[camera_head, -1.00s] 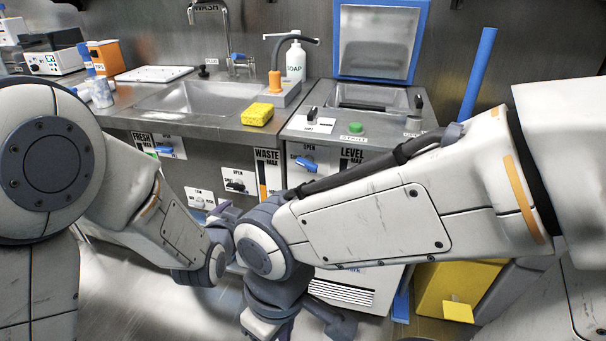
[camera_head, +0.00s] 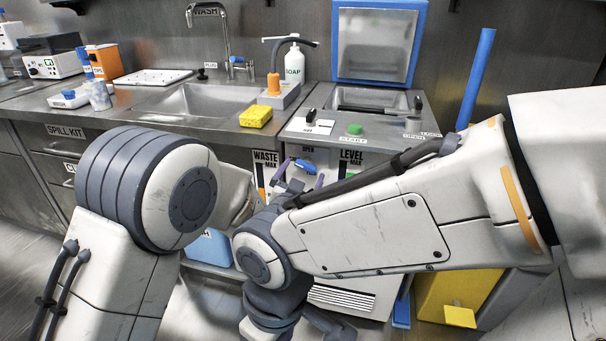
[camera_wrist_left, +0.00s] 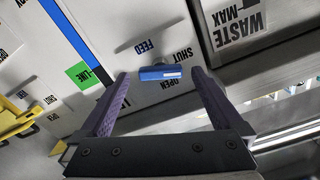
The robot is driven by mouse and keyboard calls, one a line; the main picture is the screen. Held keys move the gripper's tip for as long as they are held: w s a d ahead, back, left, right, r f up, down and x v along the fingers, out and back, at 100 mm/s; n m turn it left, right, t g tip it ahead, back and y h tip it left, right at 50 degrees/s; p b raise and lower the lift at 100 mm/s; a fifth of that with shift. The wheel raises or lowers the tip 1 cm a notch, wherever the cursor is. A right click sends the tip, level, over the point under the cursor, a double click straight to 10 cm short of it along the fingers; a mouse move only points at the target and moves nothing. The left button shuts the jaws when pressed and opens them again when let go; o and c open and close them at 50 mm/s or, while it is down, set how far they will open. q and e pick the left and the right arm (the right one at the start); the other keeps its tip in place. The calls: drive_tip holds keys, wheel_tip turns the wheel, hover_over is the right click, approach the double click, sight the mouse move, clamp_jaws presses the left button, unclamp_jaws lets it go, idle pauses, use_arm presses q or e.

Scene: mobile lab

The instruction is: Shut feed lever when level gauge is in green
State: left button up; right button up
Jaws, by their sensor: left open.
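The blue feed lever (camera_head: 305,165) is on the front panel below the counter, between the WASTE and LEVEL labels. In the left wrist view the lever (camera_wrist_left: 160,73) lies crosswise between my fingertips, beside the FEED, OPEN and SHUT markings. My left gripper (camera_wrist_left: 158,82) is open around it, with gaps on both sides. In the head view my left gripper (camera_head: 299,180) is partly hidden by my right arm. The level gauge (camera_head: 350,160) is mostly hidden there.
The WASTE gauge (camera_head: 265,172) is left of the lever. My right forearm crosses in front of the panel. A yellow sponge (camera_head: 256,117), a green button (camera_head: 354,129) and a soap bottle (camera_head: 294,66) are on the counter. A yellow bin (camera_head: 440,290) stands low at the right.

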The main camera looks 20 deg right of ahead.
use_arm(q)
drive_tip(key=shift+w+d, duration=0.3)
drive_tip(key=shift+w, duration=0.15)
